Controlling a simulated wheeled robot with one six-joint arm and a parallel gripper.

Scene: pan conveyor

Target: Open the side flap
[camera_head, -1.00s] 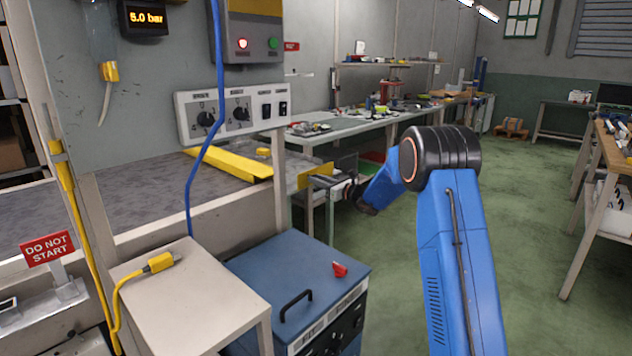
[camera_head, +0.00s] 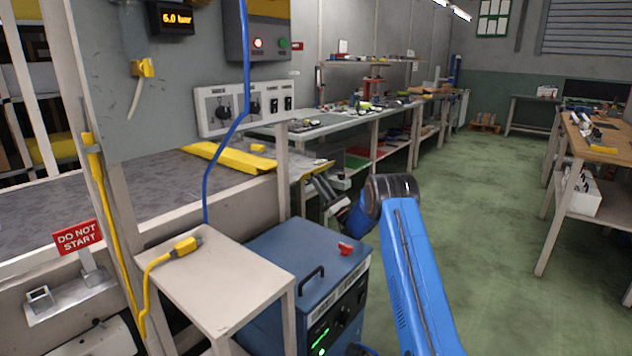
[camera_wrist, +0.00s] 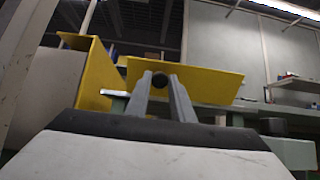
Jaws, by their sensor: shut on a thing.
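The yellow side flap (camera_head: 312,167) is at the right end of the conveyor (camera_head: 100,193). My gripper (camera_head: 317,180) reaches up to the flap from below and outside. In the wrist view my gripper (camera_wrist: 161,90) has its two fingers closed on the knob. A yellow side wall (camera_wrist: 95,76) stands left of the flap.
A blue cabinet (camera_head: 290,262) with a black handle and a red item on top stands beside my arm. A small beige table (camera_head: 220,268) with a yellow plug is left of it. A workbench (camera_head: 350,122) lies beyond the conveyor. Green floor to the right is clear.

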